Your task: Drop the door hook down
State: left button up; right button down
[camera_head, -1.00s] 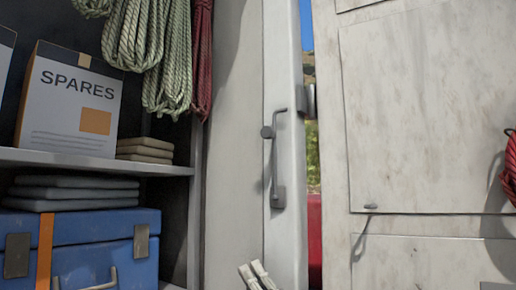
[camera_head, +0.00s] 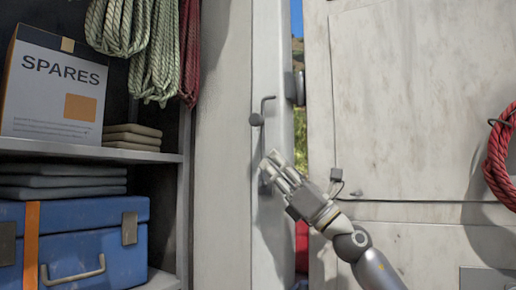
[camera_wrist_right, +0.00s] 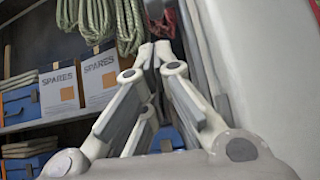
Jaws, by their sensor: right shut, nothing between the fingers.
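The door hook (camera_head: 262,107) is a thin grey metal rod on the white door post (camera_head: 239,60). It stands upright, with its bent end at the top beside a round knob (camera_head: 256,119). Its lower part is hidden behind my right gripper (camera_head: 270,162). The gripper's fingers are closed together and empty, and they reach up and left in front of the post. I cannot tell whether they touch the rod. The shut fingers of my right gripper also show in the right wrist view (camera_wrist_right: 155,48), where I cannot make out the hook. My left gripper is not in view.
The pale door panel (camera_head: 400,90) stands on the right, with a narrow gap to outside next to the post. A coiled red rope (camera_head: 497,160) hangs at far right. Shelves at left hold a SPARES box (camera_head: 45,90), a blue case (camera_head: 75,240) and hanging ropes (camera_head: 153,50).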

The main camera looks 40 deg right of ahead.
aim_at(263, 139)
jog(key=p+x, duration=0.6)
jog(key=x, duration=0.3)
jog(key=shift+w+r+p, duration=0.2)
jog(key=shift+w+p, duration=0.1)
jog(key=shift+p, duration=0.05)
